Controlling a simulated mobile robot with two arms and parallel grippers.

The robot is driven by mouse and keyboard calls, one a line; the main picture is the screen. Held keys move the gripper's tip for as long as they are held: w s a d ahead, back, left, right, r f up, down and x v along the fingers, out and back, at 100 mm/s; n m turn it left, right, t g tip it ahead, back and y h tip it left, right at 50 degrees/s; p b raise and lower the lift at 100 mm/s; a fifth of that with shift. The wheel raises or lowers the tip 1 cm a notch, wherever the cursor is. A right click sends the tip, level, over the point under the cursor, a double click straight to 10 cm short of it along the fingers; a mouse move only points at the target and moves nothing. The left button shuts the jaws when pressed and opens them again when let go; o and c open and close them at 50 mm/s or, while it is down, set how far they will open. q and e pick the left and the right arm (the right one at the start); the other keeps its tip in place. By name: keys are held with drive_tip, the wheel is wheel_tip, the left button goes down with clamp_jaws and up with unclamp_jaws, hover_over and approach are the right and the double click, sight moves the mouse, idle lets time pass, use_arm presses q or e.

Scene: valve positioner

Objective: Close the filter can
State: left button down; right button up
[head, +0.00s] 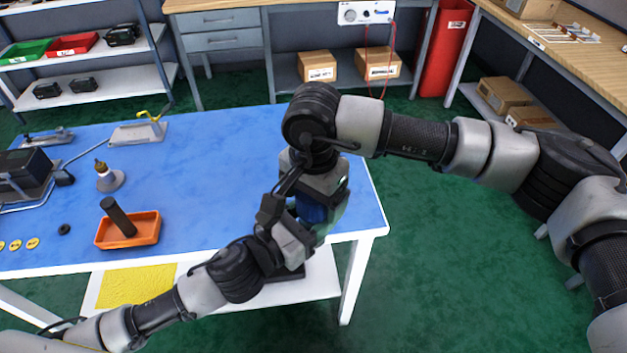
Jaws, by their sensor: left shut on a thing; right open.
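A dark blue rounded body (312,208), which looks like the filter can, shows between my two grippers at the right end of the blue table. Most of it is hidden by my arms, and I cannot make out its lid or opening. My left gripper (284,205) comes in from the lower left and is shut at the near left side of this blue body. My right gripper (322,190) points down from above, right over the blue body. It is open, but its fingertips are largely hidden, and I cannot tell whether it touches the can.
An orange tray (101,239) with a black cylinder (118,218) leaning in it stands on the blue table (215,165). A small bottle (103,175), a dark box (25,172) and yellow discs (16,244) are farther left. The table's middle is clear.

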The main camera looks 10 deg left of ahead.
drive_tip(key=shift+f, duration=0.25)
drive_tip(key=c, duration=0.9)
drive_tip(key=m, duration=0.6)
drive_tip(key=shift+m, duration=0.4)
drive_tip(key=shift+c, duration=0.2)
drive_tip(key=o, duration=1)
